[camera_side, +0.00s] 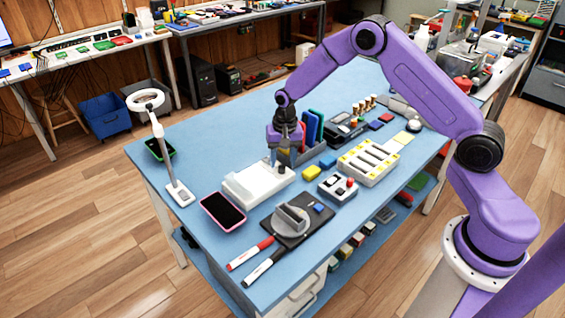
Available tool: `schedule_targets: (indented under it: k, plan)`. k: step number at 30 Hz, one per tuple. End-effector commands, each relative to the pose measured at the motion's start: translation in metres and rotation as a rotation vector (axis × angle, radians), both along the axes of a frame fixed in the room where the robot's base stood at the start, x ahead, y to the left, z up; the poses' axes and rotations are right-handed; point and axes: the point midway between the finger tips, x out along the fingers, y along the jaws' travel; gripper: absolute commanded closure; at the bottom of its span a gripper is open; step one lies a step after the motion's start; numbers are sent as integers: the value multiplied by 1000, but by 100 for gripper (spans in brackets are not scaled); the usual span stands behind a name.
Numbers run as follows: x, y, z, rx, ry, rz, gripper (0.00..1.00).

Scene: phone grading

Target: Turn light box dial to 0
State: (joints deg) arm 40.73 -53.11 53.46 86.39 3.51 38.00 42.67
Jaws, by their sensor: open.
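A white box (250,187), which looks like the light box, lies on the blue table. A small dark knob (282,169), likely its dial, stands at the box's right end. Its markings are too small to read. My gripper (274,157) points down at the back right end of the box, close to the knob. It is open and I see nothing held between its fingers. I cannot tell whether the fingertips touch the box or knob.
A rack with blue and red upright items (313,128) stands just behind my gripper. A phone (223,210) and ring lamp (180,193) are at left.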

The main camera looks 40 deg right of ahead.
Motion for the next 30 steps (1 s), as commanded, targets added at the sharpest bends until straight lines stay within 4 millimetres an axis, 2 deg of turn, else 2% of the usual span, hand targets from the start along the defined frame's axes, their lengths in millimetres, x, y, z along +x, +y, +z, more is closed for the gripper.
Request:
schedule_targets:
  k: [6, 15, 17, 18, 20, 26, 30]
  plan:
    - [0, 0, -15, 1, 1, -2, 50]
    - [0, 0, -16, 0, 0, -1, 50]
    - [0, 0, -16, 0, 0, -1, 70]
    - [0, 0, -16, 0, 0, -1, 83]
    - [0, 0, -16, 0, 0, -1, 100]
    - [0, 1, -16, 0, 0, 13, 100]
    - [0, 1, -16, 1, 1, 92, 100]
